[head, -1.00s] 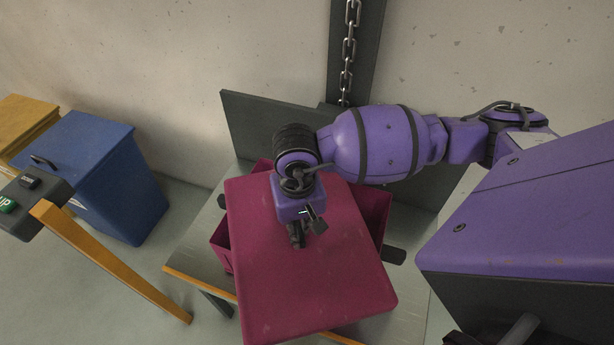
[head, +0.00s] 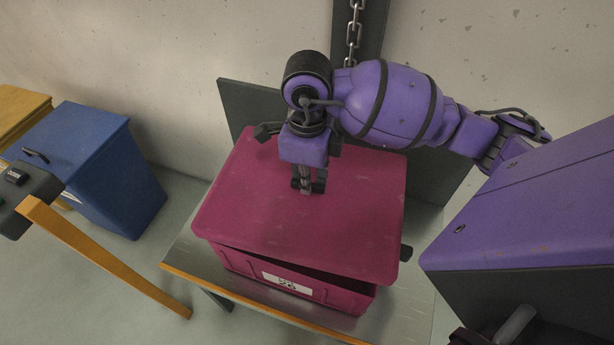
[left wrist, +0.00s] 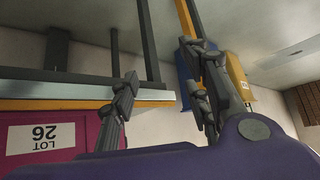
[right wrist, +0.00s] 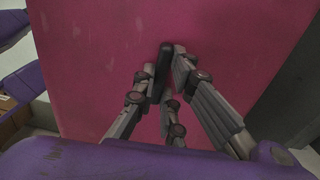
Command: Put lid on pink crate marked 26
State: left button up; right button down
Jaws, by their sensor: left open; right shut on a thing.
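The pink crate (head: 320,291) stands on the metal table, its white label reading 26 facing front. The crate and label also show at the left of the left wrist view (left wrist: 85,128). The pink lid (head: 250,205) lies over the crate's top, a little askew; a dark gap shows under its front edge, widest at the right. My right gripper (head: 308,188) is shut on the lid's dark handle (right wrist: 162,72), pointing down from above. The lid's rear edge is partly hidden by my arm. My left gripper (left wrist: 165,95) is open and empty in the left wrist view, outside the head view.
The table (head: 200,250) has an orange front edge. A dark upright panel (head: 245,110) stands behind the crate, with a hanging chain (head: 352,40) on a post. A blue bin (head: 95,165), a yellow rail (head: 100,255) and a control box (head: 25,195) are at the left.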

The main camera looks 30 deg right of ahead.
aim_at(309, 198)
jog(key=shift+d+m, duration=0.1)
jog(key=shift+m, duration=0.3)
jog(key=shift+f, duration=0.1)
jog(key=shift+f+b, duration=0.7)
jog(key=shift+f, duration=0.5)
notch_tip(309, 198, down, 4)
jog(key=shift+f+b, duration=0.15)
jog(key=shift+b, duration=0.95)
pick_arm(q)
jog(key=shift+g, duration=0.3)
jog(key=f, duration=0.2)
jog(key=s+f+b, duration=0.1)
jog(key=f, duration=0.2)
jog(key=shift+s+a+f, duration=0.1)
jog(key=shift+s+a, duration=0.05)
pick_arm(e)
notch_tip(309, 198, down, 2)
pick_arm(q)
jog(key=shift+s, duration=0.25)
jog(key=shift+s+f+b, duration=0.3)
jog(key=shift+f+b, duration=0.1)
jog(key=shift+f, duration=0.1)
pick_arm(e)
jog(key=shift+w+f, duration=0.1)
jog(key=shift+f, duration=0.3)
